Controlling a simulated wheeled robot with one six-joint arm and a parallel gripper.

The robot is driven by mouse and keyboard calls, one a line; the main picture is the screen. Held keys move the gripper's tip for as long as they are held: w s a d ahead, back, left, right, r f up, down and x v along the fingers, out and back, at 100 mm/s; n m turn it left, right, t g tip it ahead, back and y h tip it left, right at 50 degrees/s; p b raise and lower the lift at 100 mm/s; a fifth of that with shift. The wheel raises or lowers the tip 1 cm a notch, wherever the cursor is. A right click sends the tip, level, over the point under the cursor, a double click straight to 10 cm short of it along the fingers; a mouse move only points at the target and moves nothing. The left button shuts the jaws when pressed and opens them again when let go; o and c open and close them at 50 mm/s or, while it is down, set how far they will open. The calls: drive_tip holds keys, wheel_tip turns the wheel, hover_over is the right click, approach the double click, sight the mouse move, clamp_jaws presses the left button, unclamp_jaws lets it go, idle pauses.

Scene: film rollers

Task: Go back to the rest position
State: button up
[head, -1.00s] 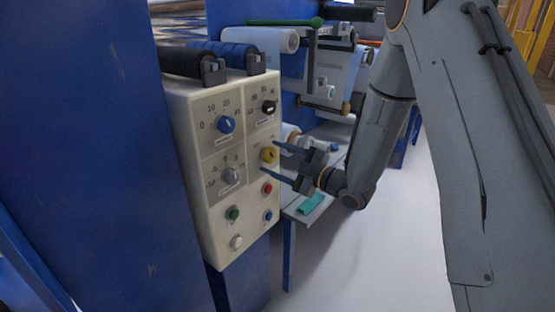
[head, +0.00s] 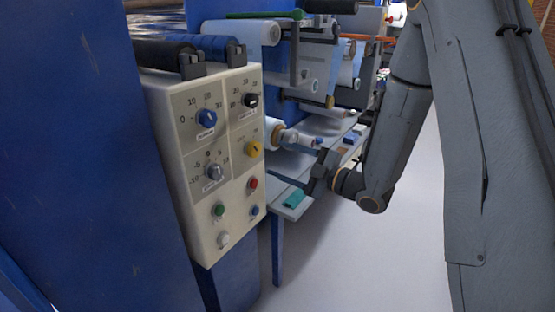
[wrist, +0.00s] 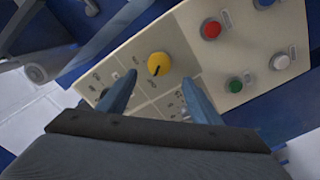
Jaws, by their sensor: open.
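My gripper (head: 272,158) is open and empty, to the right of the cream control panel (head: 165,105). In the wrist view the two fingers of my gripper (wrist: 158,92) stand apart, with the yellow knob (wrist: 158,64) beyond and between them, and nothing is held. The yellow knob also shows in the head view (head: 254,149), clear of the fingers. My arm comes down from the upper right of the head view.
The panel carries a blue knob (head: 207,118), a black knob (head: 250,100), a grey knob (head: 214,171) and several buttons. A table with a teal piece (head: 293,198) stands beneath my gripper. Film rollers (head: 240,33) are behind. The floor (head: 350,265) at the front right is clear.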

drive_tip(key=s+d+f+m+g+h+p, duration=0.1)
drive_tip(key=d+f+m+h, duration=0.1)
drive_tip(key=d+m+h, duration=0.35)
drive_tip(key=s+d+f+m+g+h+p, duration=0.1)
drive_tip(key=s+d+m+h, duration=0.1)
drive_tip(key=d+m+h, duration=0.4)
drive_tip(key=s+d+r+m+g+h+p, duration=0.1)
drive_tip(key=s+m+g, duration=0.7)
drive_tip(key=s, duration=1.6)
drive_tip(key=shift+s+d+r+m+g+h, duration=0.15)
drive_tip(key=shift+d+r+m+g+h, duration=0.3)
drive_tip(key=shift+h, duration=0.4)
drive_tip(key=shift+f, duration=0.15)
